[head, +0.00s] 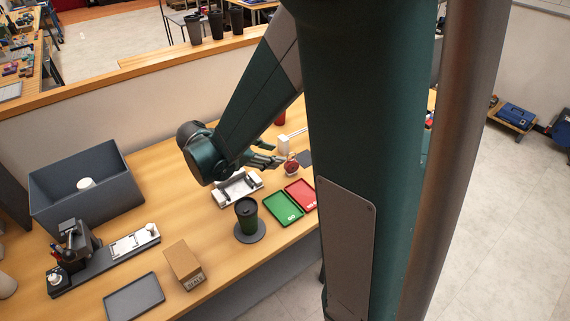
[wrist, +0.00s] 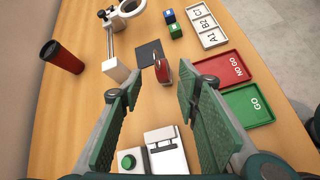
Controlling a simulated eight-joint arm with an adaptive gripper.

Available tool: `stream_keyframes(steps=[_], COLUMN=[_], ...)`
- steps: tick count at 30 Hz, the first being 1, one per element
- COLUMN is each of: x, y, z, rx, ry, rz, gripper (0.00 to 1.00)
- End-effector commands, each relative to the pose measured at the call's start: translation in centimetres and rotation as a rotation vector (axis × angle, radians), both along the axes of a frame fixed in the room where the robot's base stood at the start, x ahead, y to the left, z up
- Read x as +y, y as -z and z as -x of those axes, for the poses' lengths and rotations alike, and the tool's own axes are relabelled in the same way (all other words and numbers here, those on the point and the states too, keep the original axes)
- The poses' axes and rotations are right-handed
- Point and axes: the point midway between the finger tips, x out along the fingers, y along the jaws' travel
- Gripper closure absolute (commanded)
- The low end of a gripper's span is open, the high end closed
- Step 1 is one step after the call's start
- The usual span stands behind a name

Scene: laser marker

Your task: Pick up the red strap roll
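The red strap roll (head: 291,167) sits on the wooden table just beyond my fingertips in the head view. In the wrist view the red roll (wrist: 162,71) appears ahead of the gap between the fingers, with a pale metallic part along one side. It looks upright at the near edge of a dark square pad (wrist: 151,52). My gripper (wrist: 158,90) is open and empty, with its green-padded fingers either side of the line to the roll. In the head view my gripper (head: 279,155) reaches in from the left, close to the roll.
A red NO GO tray (wrist: 223,70) and a green GO tray (wrist: 248,103) lie right of the roll. A white block with a ring stand (wrist: 115,70) is left of it. A red tumbler (wrist: 62,57) stands farther left. A white fixture (wrist: 165,150) is below the gripper.

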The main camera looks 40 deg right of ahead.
Motion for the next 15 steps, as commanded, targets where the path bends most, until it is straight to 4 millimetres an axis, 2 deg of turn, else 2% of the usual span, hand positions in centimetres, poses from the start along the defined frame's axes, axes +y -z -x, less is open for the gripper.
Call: stream_keyframes(steps=[15], x=[-1.7], y=[4.4], z=[-1.8], rx=[0.263], ry=[-0.026], rz=[0.184], gripper=[0.67])
